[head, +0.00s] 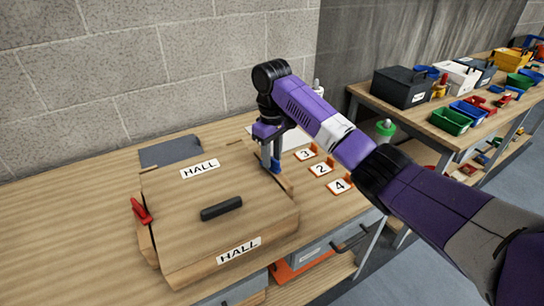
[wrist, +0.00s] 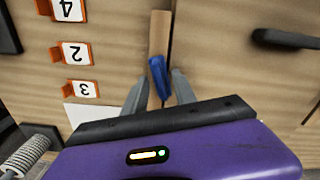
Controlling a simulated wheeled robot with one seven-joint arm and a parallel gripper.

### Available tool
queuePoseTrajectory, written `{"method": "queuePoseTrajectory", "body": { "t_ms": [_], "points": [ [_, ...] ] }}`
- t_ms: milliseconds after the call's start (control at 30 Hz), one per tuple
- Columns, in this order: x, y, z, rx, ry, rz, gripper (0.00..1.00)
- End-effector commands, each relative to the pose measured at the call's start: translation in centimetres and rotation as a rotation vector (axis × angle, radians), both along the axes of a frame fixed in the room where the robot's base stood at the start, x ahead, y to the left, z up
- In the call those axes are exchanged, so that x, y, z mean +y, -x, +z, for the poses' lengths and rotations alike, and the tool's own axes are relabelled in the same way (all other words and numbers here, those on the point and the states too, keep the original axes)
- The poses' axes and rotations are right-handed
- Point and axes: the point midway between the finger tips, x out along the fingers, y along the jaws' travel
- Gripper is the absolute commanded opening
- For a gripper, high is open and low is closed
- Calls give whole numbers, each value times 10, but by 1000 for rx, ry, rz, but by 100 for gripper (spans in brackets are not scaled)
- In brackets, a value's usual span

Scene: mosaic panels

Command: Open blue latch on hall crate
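The wooden hall crate (head: 180,240) stands on the workbench, its lid down, with two HALL labels and a black handle (head: 221,208). The blue latch (wrist: 157,78) is on the crate's right side in the head view, where my gripper (head: 270,158) partly hides it. In the wrist view the latch lies tilted between the two grey fingers of my gripper (wrist: 158,88), which are apart. The right finger is close to the latch; I cannot tell if it touches. A red latch (head: 141,211) is on the crate's left side.
Orange-framed number tags 3 (head: 304,154), 2 (head: 320,169) and 4 (head: 340,185) lie right of the crate. A dark flat sheet (head: 170,151) lies behind it. A green-topped bottle (head: 385,129) stands behind my arm. A second bench at right holds several bins and boxes.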

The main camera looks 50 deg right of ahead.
Motion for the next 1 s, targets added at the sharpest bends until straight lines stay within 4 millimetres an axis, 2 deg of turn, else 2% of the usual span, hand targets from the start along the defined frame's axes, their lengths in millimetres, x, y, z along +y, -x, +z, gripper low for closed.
{"method": "queuePoseTrajectory", "body": {
  "t_ms": [167,400,500,633,1000],
  "points": [
    [0,-1,17,-3,1,0,33],
    [-1,0,60,-2,4,0,33],
    [-1,0,71,-1,2,0,33],
    [-1,0,77,0,1,0,33],
    [0,0,77,0,0,0,33]
  ]
}}
